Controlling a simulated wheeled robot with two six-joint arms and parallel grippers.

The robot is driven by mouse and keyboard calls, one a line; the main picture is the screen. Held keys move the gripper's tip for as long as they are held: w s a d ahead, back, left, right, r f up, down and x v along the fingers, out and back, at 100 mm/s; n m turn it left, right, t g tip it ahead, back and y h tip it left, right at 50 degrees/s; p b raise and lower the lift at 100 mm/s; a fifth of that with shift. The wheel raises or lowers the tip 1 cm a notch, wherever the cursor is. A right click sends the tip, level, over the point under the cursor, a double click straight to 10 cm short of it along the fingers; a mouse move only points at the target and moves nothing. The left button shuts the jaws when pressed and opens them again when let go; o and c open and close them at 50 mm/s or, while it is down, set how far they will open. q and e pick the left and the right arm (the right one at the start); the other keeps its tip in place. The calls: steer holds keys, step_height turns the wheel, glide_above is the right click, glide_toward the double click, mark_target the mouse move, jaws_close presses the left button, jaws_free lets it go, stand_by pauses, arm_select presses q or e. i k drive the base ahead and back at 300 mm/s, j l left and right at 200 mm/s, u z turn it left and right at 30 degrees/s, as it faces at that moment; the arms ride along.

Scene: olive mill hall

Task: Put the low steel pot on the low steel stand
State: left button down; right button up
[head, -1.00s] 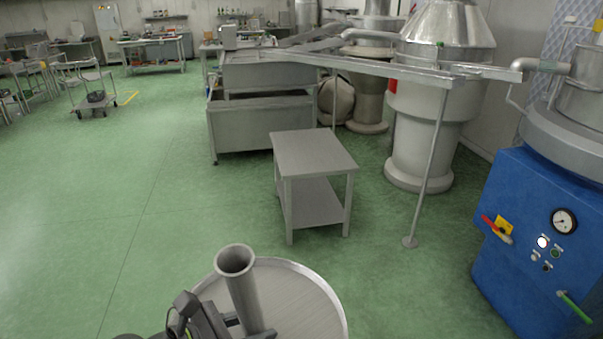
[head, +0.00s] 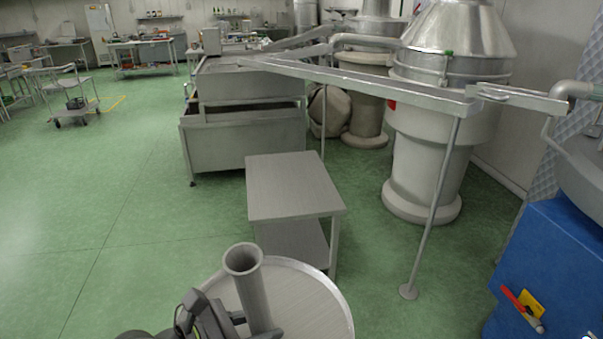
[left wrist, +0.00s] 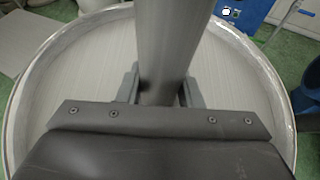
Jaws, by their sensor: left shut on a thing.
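The low steel pot (head: 312,300) is a wide, shallow round vessel with a raised rim and a tall upright steel tube at its middle. It is at the bottom of the head view, partly cut off. My left gripper (head: 258,329) is shut on the tube near its foot. The left wrist view shows its two fingers (left wrist: 160,92) on either side of the tube, with the pot's flat inside (left wrist: 80,75) around them. The low steel stand (head: 292,183) is a small table with a lower shelf, standing on the floor beyond the pot. My right gripper is not in view.
A steel tank (head: 235,145) stands behind the stand. A thin support post (head: 432,215) with a floor disc is right of it, near large steel vessels (head: 430,160). A blue machine (head: 550,270) is at the right. Green floor (head: 110,210) is open at the left.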

mark_target(292, 191)
steer(key=i+l, duration=0.2)
steer(key=i, duration=0.35)
steer(key=i+l, duration=0.2)
steer(key=i, duration=0.35)
steer(key=i+l, duration=0.2)
steer(key=i, duration=0.3)
steer(key=i+l, duration=0.2)
steer(key=i, duration=0.35)
steer(key=i+l, duration=0.2)
steer(key=i, duration=0.35)
steer(key=i+l+z, duration=0.1)
steer(key=i, duration=0.45)
steer(key=l, duration=0.1)
